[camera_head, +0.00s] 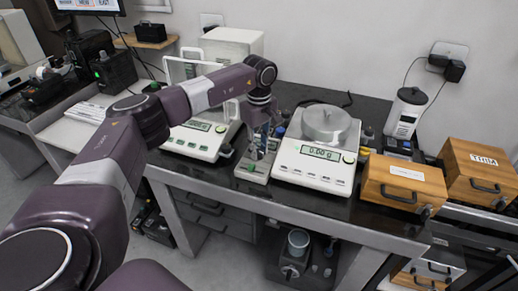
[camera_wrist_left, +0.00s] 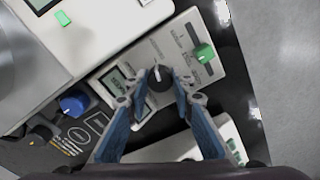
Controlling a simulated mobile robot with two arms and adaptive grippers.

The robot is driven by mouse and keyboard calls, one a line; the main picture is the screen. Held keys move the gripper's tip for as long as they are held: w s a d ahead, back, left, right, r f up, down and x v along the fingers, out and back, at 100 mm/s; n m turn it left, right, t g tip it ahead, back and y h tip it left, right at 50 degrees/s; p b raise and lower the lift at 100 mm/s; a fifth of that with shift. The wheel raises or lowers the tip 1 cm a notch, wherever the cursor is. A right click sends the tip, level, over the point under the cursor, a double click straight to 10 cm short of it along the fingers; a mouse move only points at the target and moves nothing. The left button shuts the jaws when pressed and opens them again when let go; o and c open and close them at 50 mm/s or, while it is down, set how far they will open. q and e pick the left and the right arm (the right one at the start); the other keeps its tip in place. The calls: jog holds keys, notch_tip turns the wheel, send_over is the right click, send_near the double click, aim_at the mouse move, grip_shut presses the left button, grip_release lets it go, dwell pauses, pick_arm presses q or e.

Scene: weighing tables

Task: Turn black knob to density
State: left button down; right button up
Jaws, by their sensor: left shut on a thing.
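The black knob (camera_wrist_left: 158,77) sits on a light grey control box with a small display (camera_wrist_left: 116,82), seen in the left wrist view. My left gripper (camera_wrist_left: 159,88) reaches down over it, with its two blue fingers closed around the knob's sides. A white mark shows on the knob's top. The printing around it is too small to read, so I cannot tell which label the mark faces. In the head view my left gripper (camera_head: 262,146) is above the control box (camera_head: 254,171) and hides the knob. My right gripper is not in view.
A green knob (camera_wrist_left: 203,53) and a blue knob (camera_wrist_left: 73,104) are close to my fingers. White balances stand left (camera_head: 196,139) and right (camera_head: 316,164) of the box, the right one bearing a metal pan (camera_head: 326,124). Wooden boxes (camera_head: 404,184) are further right.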

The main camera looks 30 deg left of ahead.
aim_at(259, 151)
pick_arm(q)
jog(key=c, duration=1.7)
grip_release()
jog(key=shift+o, duration=0.2)
jog(key=shift+r, duration=0.25)
notch_tip(259, 151, up, 12)
jog(key=shift+f, duration=0.2)
